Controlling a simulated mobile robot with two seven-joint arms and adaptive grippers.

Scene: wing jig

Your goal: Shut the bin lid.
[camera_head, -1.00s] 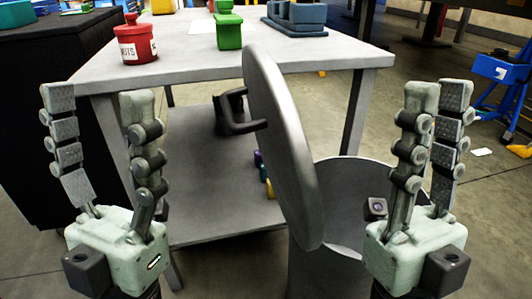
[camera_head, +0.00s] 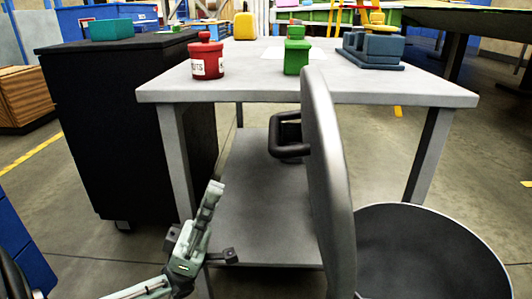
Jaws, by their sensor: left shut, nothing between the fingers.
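The round grey bin (camera_head: 432,262) stands at the lower right, and its top is open. Its grey lid (camera_head: 328,185) stands upright, nearly edge-on, at the left side of the bin's rim. The lid's dark handle (camera_head: 275,140) sticks out to the left, away from the opening. My left gripper (camera_head: 216,190) is low in the picture, left of the lid and apart from it. Its fingers are together and point up, with nothing between them. My right gripper is not in view.
A grey table (camera_head: 260,92) with a lower shelf stands behind the lid. A black cabinet (camera_head: 95,130) stands at the left. Floor right of the table is clear.

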